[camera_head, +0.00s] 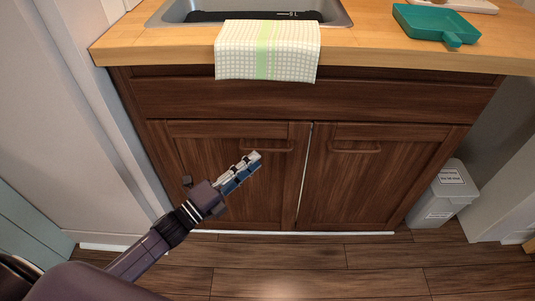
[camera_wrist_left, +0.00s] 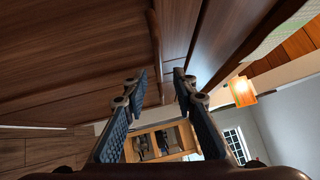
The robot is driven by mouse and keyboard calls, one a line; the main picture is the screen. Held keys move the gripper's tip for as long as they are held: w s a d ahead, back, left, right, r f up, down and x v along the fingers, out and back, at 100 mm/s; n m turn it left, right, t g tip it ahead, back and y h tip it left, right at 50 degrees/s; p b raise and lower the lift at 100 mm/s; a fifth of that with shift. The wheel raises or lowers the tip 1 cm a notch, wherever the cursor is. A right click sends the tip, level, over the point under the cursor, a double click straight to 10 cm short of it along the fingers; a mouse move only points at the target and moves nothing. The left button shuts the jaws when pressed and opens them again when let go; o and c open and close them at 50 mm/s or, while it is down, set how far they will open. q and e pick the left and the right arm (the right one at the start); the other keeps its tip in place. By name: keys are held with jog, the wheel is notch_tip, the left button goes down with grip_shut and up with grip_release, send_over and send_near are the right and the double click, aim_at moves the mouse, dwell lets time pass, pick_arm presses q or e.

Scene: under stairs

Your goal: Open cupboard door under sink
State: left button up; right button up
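The brown wooden cupboard under the sink has a left door (camera_head: 225,190) and a right door (camera_head: 360,180), with a light vertical gap line between them. Both doors look closed. The left door has a wooden bar handle (camera_head: 275,149) near its top, and the right door has a similar handle (camera_head: 355,150). My left gripper (camera_head: 256,157) is in front of the left door, its tips close to the left end of that handle. In the left wrist view its fingers (camera_wrist_left: 161,76) are apart, with dark wood ahead. Contact with the handle cannot be told. My right gripper is not in view.
A sink (camera_head: 340,14) is set in the wooden countertop (camera_head: 380,40). A checked towel (camera_head: 240,50) hangs over the front edge. A teal dustpan (camera_head: 420,22) lies at the right. A grey bin (camera_head: 435,205) stands right of the cupboard. The floor in front is clear.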

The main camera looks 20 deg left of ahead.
aim_at(267, 149)
pick_arm(q)
jog(key=x, duration=0.6)
jog(key=shift+w+b, duration=0.3)
jog(key=shift+b, duration=0.05)
grip_shut()
